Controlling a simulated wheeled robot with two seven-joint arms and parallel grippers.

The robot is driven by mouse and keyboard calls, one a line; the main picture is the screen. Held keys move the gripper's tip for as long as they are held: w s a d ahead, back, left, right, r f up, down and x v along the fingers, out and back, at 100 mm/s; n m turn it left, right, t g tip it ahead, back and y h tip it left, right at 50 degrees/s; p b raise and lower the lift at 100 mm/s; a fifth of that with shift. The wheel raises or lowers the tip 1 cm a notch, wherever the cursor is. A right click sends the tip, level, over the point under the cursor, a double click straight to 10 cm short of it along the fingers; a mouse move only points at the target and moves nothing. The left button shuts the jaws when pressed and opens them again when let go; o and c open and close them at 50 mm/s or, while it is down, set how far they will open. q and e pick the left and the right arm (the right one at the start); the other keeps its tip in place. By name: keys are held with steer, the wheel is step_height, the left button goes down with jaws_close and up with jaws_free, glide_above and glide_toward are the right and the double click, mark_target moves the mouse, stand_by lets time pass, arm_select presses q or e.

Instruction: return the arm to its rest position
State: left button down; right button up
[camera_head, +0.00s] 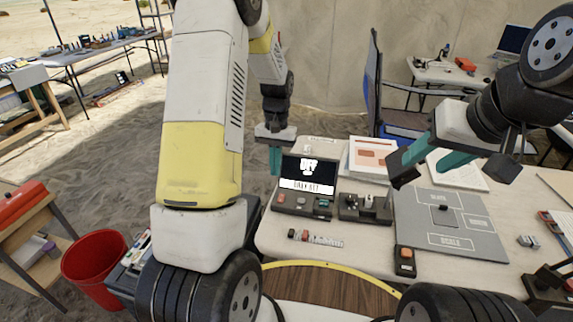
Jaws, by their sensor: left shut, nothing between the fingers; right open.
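My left gripper (275,160) hangs at the left back edge of the table, pointing down with its teal fingers shut and nothing between them. It is beside the dark screen console (309,172) and apart from it. My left forearm, white and yellow, fills the left middle of the view. My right gripper (421,170) is above the right part of the table, near the grey sorting mat (440,236). Its teal fingers are spread apart and empty.
The white table (345,255) holds a small device with knobs (364,207), a box with an orange button (405,262), papers (371,157) and small pieces along the front. A red bin (93,262) stands on the floor at left.

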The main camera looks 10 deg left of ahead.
arm_select(q)
steer(key=s+d+r+t+h, duration=0.15)
steer(key=s+r+t, duration=0.45)
steer(key=r, duration=1)
steer(key=s+d+r+t, duration=0.1)
steer(key=s+r, duration=0.2)
steer(key=s, duration=0.5)
steer(key=s+d+r+t, duration=0.1)
steer(key=s+r, duration=0.3)
steer(key=s, duration=0.3)
steer(key=shift+s+d+h, duration=0.3)
steer(key=shift+s+h, duration=0.05)
steer(key=shift+s, duration=0.05)
